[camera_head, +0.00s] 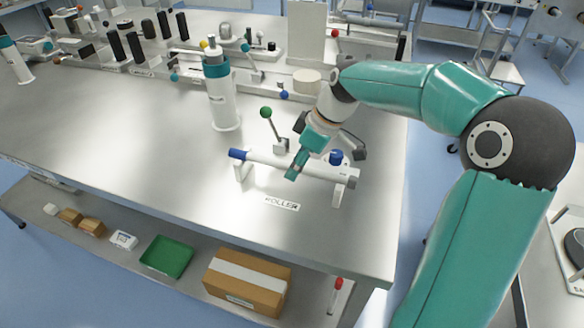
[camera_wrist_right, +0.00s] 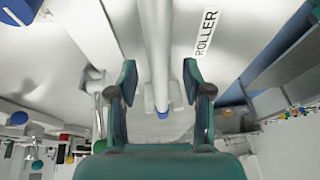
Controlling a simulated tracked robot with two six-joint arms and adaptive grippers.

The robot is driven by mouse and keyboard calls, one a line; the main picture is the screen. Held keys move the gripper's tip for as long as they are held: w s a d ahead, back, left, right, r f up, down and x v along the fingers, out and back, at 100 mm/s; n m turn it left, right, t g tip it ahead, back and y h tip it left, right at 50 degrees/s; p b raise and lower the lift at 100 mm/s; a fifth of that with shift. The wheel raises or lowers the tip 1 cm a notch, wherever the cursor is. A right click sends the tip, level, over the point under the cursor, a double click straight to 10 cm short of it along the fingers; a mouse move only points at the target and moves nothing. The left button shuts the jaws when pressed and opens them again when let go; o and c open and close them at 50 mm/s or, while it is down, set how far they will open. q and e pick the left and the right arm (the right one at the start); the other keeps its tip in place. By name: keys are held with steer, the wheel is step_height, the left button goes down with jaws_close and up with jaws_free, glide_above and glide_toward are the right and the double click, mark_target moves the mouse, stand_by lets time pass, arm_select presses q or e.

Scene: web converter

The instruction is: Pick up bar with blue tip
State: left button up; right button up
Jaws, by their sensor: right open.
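The bar with the blue tip (camera_head: 262,158) is a light grey roller lying across two white supports near the table's front right. Its blue tip (camera_head: 237,154) points left, and a grey end shows at the right. My right gripper (camera_head: 296,166) is at the bar's middle, hiding part of it. In the right wrist view the bar (camera_wrist_right: 155,50) runs between the two green fingers of this gripper (camera_wrist_right: 160,82), which are spread apart with gaps on both sides. The blue tip (camera_wrist_right: 163,112) shows beyond the fingers. My left gripper is not in view.
A ROLLER label (camera_head: 282,203) lies in front of the bar. A green-knobbed lever (camera_head: 267,113) and a blue knob (camera_head: 336,156) stand close behind it. A white bottle (camera_head: 222,100) with a teal band stands farther back.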

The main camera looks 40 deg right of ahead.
steer(key=shift+f, duration=0.1)
jaws_close()
stand_by(0.5)
